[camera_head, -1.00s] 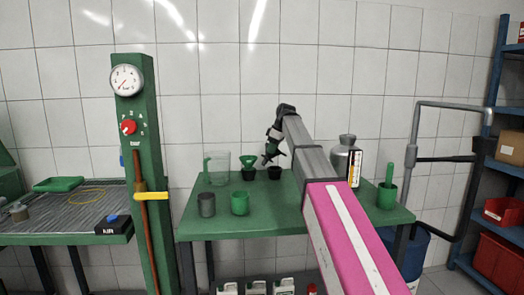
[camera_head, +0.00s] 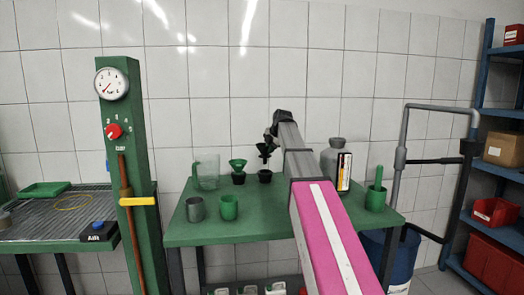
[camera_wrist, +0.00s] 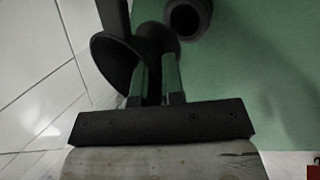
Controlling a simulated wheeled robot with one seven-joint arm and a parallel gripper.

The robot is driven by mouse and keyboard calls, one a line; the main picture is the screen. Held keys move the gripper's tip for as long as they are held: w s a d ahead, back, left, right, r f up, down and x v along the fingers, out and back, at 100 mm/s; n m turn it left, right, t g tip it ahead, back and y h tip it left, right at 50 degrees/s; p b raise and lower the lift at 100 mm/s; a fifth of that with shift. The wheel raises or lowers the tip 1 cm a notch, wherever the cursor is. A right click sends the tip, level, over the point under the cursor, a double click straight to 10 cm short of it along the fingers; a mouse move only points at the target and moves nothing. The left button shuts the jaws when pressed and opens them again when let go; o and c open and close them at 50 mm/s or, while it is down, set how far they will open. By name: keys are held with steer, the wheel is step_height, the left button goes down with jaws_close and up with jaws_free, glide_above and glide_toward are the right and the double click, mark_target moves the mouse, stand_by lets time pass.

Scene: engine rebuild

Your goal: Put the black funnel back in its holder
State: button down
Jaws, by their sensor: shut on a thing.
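The black funnel (camera_head: 265,149) is in my gripper (camera_head: 268,143) in the head view, with its stem pointing down. It hangs above a small black cup-like holder (camera_head: 265,176) on the green table, with a visible gap between them. In the wrist view, my gripper (camera_wrist: 155,78) has its green fingers closed against the black funnel (camera_wrist: 112,66), whose wide cone shows at the left. A dark round cup with a hollow top (camera_wrist: 188,17) appears beyond it, probably the holder. The fingers and funnel partly hide what lies behind.
A green funnel (camera_head: 238,164) sits in a similar black holder just left. A clear jug (camera_head: 206,171), grey cup (camera_head: 195,208) and green cup (camera_head: 228,207) stand further left. The table's front middle is clear.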

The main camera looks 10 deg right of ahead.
steer(key=shift+f, duration=0.25)
steer(key=shift+w+f, duration=0.1)
steer(key=shift+f, duration=3.05)
steer(key=shift+f, duration=0.55)
steer(key=c, duration=1.1)
jaws_free()
steer(key=shift+c, duration=0.2)
steer(key=shift+d+r, duration=0.1)
steer(key=v, duration=1)
steer(key=shift+s+r, duration=0.25)
